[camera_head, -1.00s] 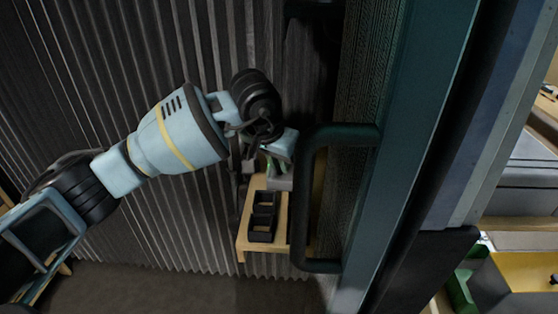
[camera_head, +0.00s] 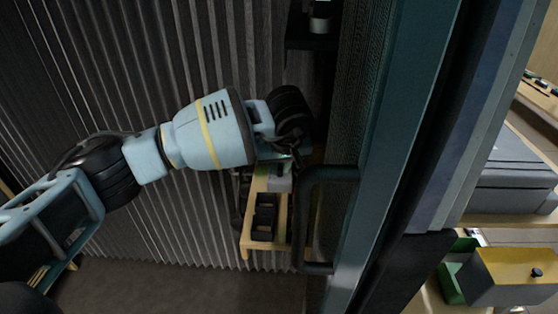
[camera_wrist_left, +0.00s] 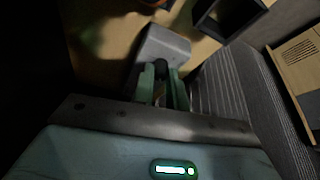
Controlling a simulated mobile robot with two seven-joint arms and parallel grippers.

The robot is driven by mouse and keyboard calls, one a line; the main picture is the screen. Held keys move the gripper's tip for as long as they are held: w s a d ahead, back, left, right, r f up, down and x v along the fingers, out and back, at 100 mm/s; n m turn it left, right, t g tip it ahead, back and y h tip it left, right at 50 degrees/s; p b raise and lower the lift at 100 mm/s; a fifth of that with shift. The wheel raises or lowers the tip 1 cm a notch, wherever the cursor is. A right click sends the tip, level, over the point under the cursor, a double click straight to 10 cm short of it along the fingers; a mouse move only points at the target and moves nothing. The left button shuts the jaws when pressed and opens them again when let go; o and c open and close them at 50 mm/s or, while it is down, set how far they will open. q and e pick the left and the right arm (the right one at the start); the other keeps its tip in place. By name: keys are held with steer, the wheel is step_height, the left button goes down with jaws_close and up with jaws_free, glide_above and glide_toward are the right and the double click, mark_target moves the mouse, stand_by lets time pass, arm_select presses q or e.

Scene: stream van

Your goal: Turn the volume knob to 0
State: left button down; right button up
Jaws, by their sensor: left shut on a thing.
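A small grey box (camera_head: 280,183) sits on a wooden shelf (camera_head: 258,186) in the head view. In the left wrist view the grey box (camera_wrist_left: 166,46) carries a black knob (camera_wrist_left: 161,67), which looks like the volume knob. My left gripper (camera_head: 280,167) is at the box; its hand hides most of the knob in the head view. In the left wrist view my left gripper's two green fingers (camera_wrist_left: 161,88) stand on either side of the knob and are shut on it. I see no pointer or scale, so its setting cannot be told. My right gripper is not in view.
A black divided tray (camera_head: 264,217) stands on the shelf near the grey box. A dark bar handle (camera_head: 302,225) on the teal door frame (camera_head: 392,150) is close to the right of the shelf. A corrugated wall (camera_head: 150,60) is behind. A yellow-topped box (camera_head: 510,268) is at far right.

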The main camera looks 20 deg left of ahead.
arm_select(q)
steer(key=shift+n+g+y+p, duration=0.3)
steer(key=shift+n+y+p, duration=0.1)
steer(key=shift+n, duration=0.7)
steer(key=c, duration=1.4)
jaws_free()
steer(key=shift+v, duration=3.9)
